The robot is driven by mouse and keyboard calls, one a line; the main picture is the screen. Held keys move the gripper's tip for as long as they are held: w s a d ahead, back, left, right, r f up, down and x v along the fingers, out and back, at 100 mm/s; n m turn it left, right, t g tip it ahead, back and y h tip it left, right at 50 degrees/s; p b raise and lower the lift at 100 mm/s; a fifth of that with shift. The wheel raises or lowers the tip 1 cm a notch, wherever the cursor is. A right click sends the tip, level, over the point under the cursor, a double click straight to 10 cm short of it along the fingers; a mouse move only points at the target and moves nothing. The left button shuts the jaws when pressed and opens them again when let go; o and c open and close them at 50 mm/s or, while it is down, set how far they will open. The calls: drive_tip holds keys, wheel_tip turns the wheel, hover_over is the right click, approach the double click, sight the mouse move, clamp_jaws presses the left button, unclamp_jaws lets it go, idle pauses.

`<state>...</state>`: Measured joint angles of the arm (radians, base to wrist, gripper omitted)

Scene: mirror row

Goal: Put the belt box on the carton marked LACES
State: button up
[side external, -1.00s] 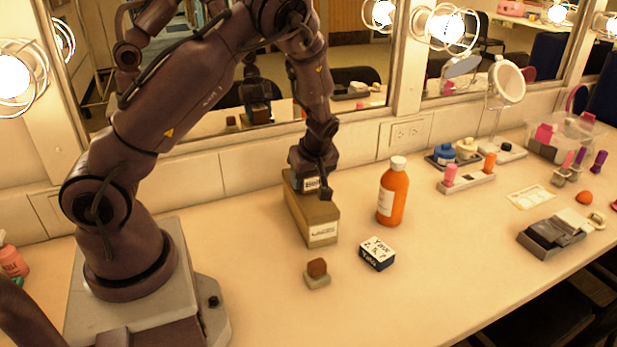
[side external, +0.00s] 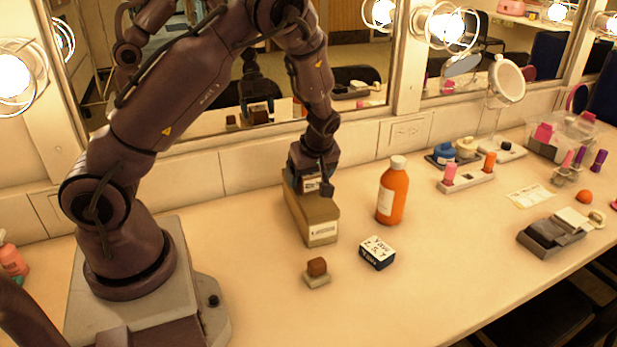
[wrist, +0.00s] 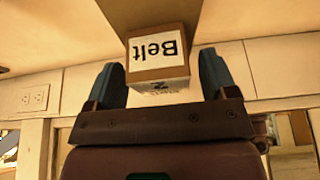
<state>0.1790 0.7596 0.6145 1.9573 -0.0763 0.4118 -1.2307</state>
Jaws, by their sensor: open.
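The belt box (wrist: 158,52) is a small brown box with a white label reading "Belt", upside down in the wrist view. In the side view the belt box (side external: 312,185) rests on the back end of a long tan carton (side external: 311,216). The carton has a white label on its front end, too small to read surely. My gripper (side external: 311,174) is right above and around the belt box. In the wrist view my gripper (wrist: 160,60) is open, with one finger on each side of the box and narrow gaps. The carton's top (wrist: 150,14) shows behind the box.
An orange bottle (side external: 392,195) stands right of the carton. A small dark box with a white top (side external: 377,252) and a brown block on a pale base (side external: 317,272) lie in front. The mirror wall is close behind. The front of the counter is mostly clear.

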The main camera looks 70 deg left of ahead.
drive_tip(key=v, duration=1)
drive_tip(key=s+d+r+m+t+h, duration=0.4)
drive_tip(key=s+d+r+m, duration=1)
drive_tip(key=m, duration=0.4)
drive_tip(key=shift+s+d+r+t+h, duration=0.3)
drive_tip(key=shift+s+r+t, duration=0.2)
drive_tip(key=shift+s+t, duration=0.55)
